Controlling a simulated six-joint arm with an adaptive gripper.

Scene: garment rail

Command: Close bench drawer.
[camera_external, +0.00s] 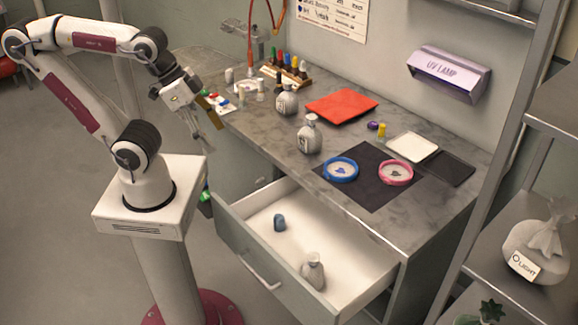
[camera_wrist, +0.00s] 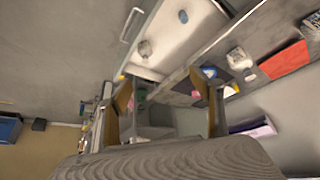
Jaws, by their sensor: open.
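The bench drawer (camera_external: 262,215) is pulled out from the front of the grey bench (camera_external: 250,135). Its front panel (camera_external: 230,240) carries a pale bar handle (camera_external: 258,270). In the wrist view the open drawer (camera_wrist: 178,42) lies at the top, with its handle (camera_wrist: 131,24) at its left. A small blue object (camera_external: 279,223) and a grey bottle (camera_external: 313,270) sit inside the drawer. My gripper (camera_external: 213,116) is up beside the bench's left end, apart from the drawer and handle. In the wrist view its two fingers (camera_wrist: 162,92) are spread with nothing held between them.
On the bench top are grey bottles (camera_external: 309,135), a red tray (camera_external: 342,105), and blue (camera_external: 341,169) and pink (camera_external: 396,172) rimmed dishes on a dark mat (camera_external: 370,195). A shelf rack (camera_external: 520,200) stands at the right. The floor left of the drawer front looks clear.

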